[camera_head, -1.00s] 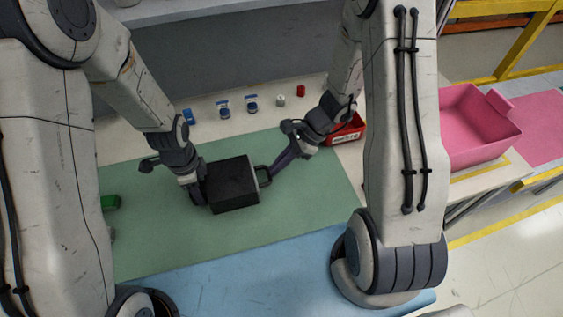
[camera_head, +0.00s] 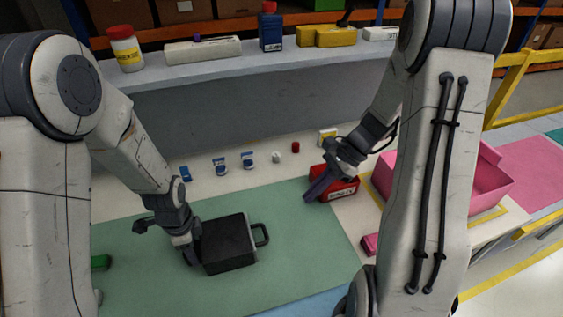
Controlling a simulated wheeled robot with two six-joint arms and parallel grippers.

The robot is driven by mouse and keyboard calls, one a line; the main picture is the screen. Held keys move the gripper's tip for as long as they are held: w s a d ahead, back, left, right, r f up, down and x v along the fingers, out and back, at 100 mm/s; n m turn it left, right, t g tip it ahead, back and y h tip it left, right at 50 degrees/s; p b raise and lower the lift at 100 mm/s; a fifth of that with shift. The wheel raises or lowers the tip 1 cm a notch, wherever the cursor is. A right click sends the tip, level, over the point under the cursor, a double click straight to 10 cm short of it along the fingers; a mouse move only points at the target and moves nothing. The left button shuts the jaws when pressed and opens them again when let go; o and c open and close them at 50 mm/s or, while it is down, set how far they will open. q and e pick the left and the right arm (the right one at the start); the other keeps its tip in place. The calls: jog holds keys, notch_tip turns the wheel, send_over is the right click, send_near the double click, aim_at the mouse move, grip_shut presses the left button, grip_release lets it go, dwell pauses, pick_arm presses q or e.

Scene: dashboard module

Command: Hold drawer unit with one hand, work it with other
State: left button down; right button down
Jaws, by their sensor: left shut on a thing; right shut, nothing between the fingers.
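The black drawer unit (camera_head: 229,246) sits on the green mat, with a loop handle (camera_head: 262,235) on its right side. My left gripper (camera_head: 194,250) is shut on the unit's left side; its fingertips are partly hidden against the unit. My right gripper (camera_head: 318,187) is shut and empty. It is up and to the right of the handle, apart from it, in front of the red bin (camera_head: 338,187).
The green mat (camera_head: 315,240) has free room right of the unit. Several small blue, white and red items stand behind it. A pink tray (camera_head: 485,185) is at right, a pink block (camera_head: 370,244) nearer. A grey shelf (camera_head: 290,50) holds bottles and boxes.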

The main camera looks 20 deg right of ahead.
pick_arm(q)
jog(key=shift+c, duration=1.2)
grip_release()
notch_tip(320, 180, up, 12)
jog(key=f, duration=0.1)
jog(key=s+d+r+n, duration=0.1)
jog(key=s+r+n, duration=0.1)
jog(key=s, duration=0.3)
jog(key=s+d+r+n, duration=0.2)
jog(key=s+r+n, duration=0.1)
jog(key=s+n, duration=0.2)
jog(key=s+d+r+n+h, duration=0.1)
jog(key=s+r+n, duration=0.2)
jog(key=s, duration=0.4)
jog(key=shift+d+r+n, duration=0.15)
jog(key=shift+d+n, duration=0.2)
jog(key=shift+n, duration=0.05)
pick_arm(e)
jog(key=s+a+r+n+h, duration=0.3)
jog(key=s+a+n, duration=0.5)
jog(key=n, duration=0.4)
jog(key=s+a+r+n+h, duration=0.3)
jog(key=s+a+r+n, duration=0.2)
jog(key=s+a+n, duration=0.4)
jog(key=n, duration=0.4)
jog(key=shift+s+r+h, duration=0.3)
jog(key=shift+s+r, duration=0.05)
jog(key=shift+r, duration=0.05)
